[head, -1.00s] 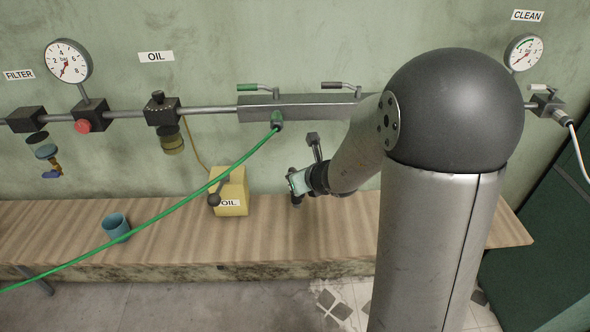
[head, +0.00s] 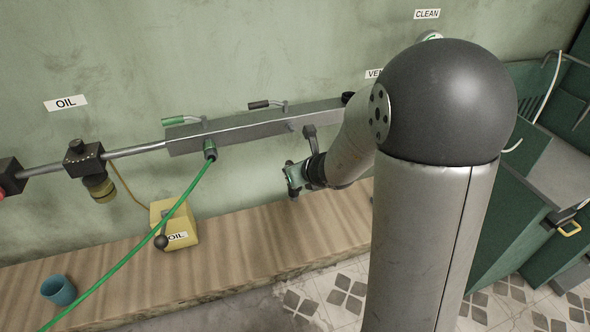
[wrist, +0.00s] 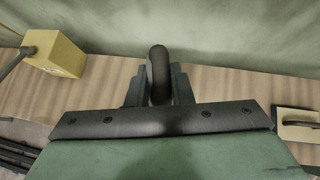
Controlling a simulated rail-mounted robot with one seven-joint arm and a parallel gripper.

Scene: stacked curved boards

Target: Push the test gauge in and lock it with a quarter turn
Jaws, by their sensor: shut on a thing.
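My gripper (head: 293,180) is in front of the wall, below the right part of the grey manifold bar (head: 235,128) and above the bench. In the wrist view its fingers (wrist: 159,88) are shut on a dark, rounded thing seen edge-on, apparently the test gauge (wrist: 159,62). No dial face shows, and in the head view the held thing cannot be made out. The bar carries a green-handled valve (head: 180,121) with a green hose plugged in below, and a dark-handled valve (head: 267,104). The port below the dark-handled valve is not clear.
The green hose (head: 130,268) runs down to the left. A flat tool with a dark handle (wrist: 297,124) shows at right in the wrist view. Green cabinets (head: 510,215) stand at right.

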